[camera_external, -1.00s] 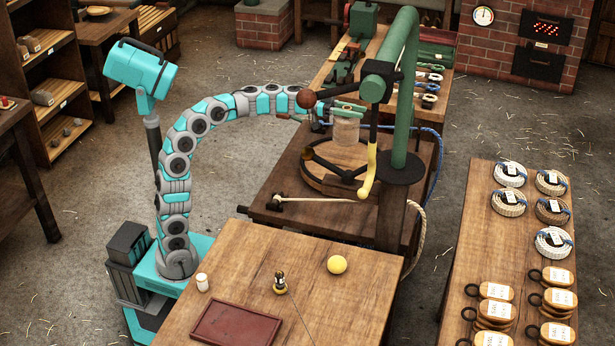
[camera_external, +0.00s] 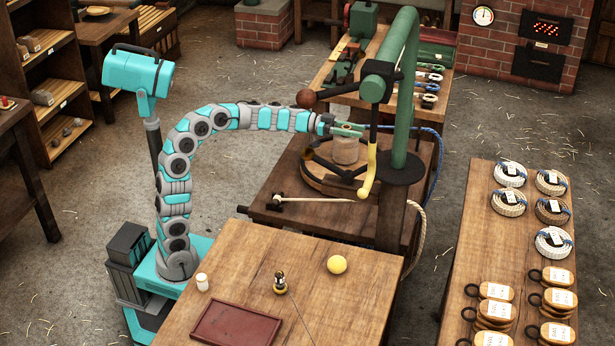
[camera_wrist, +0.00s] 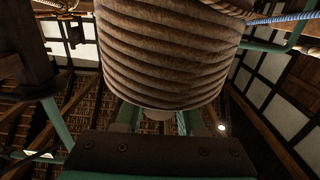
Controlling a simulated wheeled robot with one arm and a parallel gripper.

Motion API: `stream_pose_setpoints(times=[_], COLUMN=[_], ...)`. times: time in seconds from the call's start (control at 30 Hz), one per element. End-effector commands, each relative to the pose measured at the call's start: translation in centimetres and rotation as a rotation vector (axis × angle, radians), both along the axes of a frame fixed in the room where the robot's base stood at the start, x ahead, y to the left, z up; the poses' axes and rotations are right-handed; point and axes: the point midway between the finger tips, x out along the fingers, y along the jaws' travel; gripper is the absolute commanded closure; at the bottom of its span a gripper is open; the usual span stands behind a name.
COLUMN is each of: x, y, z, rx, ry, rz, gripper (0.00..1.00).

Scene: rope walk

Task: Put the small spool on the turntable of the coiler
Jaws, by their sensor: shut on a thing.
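The small spool (camera_external: 345,150), wound with pale cord, is at the tip of my gripper (camera_external: 347,131). My gripper is shut on it from the left. In the wrist view the wound spool (camera_wrist: 170,45) fills the top middle, beyond the gripper's dark body and green fingers. The coiler's round wooden turntable (camera_external: 312,180), with dark bars across it, lies under the spool. The spool's lower end appears at or just above the turntable; I cannot tell whether they touch.
The coiler's green post (camera_external: 402,130) and dark lever with a yellow handle (camera_external: 371,172) stand close right of the spool. A wooden ball (camera_external: 306,98) on a dark arm is just above my arm. A pale-handled tool (camera_external: 310,200) lies in front of the turntable.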

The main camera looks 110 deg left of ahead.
Motion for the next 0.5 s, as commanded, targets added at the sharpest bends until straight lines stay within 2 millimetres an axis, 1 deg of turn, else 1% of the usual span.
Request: stream_pose_setpoints(times=[0.2,0.23,0.4,0.47,0.5], x=[0.02,0.02,0.02,0.02,0.02], y=[-0.06,-0.06,-0.04,-0.04,-0.04], z=[-0.34,-0.26,-0.21,-0.21,-0.21], rx=[0.001,0.002,0.001,0.001,0.001], ry=[-0.001,0.000,0.000,0.000,0.000], rz=[-0.001,-0.001,-0.001,-0.001,-0.001], gripper=[1.00,0.60,0.41,0.34,0.32])
